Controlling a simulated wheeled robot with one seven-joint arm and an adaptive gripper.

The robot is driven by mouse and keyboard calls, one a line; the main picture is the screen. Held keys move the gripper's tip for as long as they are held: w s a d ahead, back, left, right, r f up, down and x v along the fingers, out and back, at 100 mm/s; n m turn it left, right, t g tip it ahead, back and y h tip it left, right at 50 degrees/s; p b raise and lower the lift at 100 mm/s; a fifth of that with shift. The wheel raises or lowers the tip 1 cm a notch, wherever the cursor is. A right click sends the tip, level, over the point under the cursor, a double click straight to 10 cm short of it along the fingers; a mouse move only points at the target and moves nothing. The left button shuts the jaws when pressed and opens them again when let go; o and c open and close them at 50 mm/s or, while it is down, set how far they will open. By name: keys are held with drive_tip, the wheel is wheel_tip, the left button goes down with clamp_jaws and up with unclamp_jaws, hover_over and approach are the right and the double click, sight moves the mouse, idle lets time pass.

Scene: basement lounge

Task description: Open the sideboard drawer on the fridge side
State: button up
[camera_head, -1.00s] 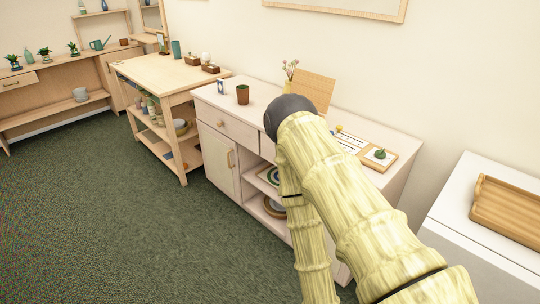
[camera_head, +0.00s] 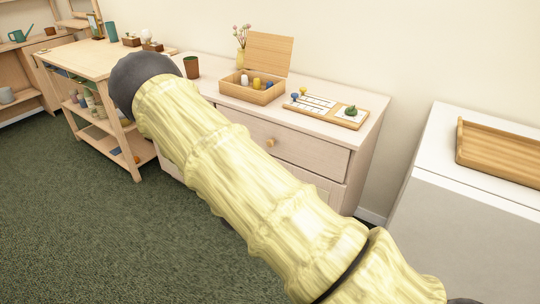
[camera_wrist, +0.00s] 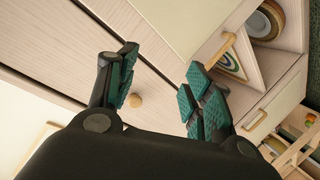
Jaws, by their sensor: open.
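The pale wood sideboard (camera_head: 345,98) stands against the wall. Its fridge-side drawer (camera_head: 305,150) has a round wooden knob (camera_head: 270,142) and looks shut. In the wrist view a round knob (camera_wrist: 135,100) shows between the fingers of my gripper (camera_wrist: 162,62), closer to the left finger. The fingers are spread apart and hold nothing. I cannot tell how far the knob is from them. The white fridge (camera_head: 420,185) stands to the right of the sideboard. In the head view my arm hides the gripper and much of the sideboard front.
A wooden tray (camera_head: 500,150) lies on the fridge. A shelf table (camera_head: 75,58) stands left. Green carpet (camera_head: 60,220) is clear in front.

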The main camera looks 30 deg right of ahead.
sight(269, 143)
drive_tip(key=w+r+m+g+h+b, duration=0.1)
drive_tip(key=w+r+m+h+b, duration=0.35)
drive_tip(key=w+r, duration=0.35)
drive_tip(key=x, duration=1.1)
drive_tip(key=shift+s+d+r, duration=0.1)
drive_tip(key=shift+s+r, duration=0.1)
drive_tip(key=shift+r, duration=0.05)
clamp_jaws()
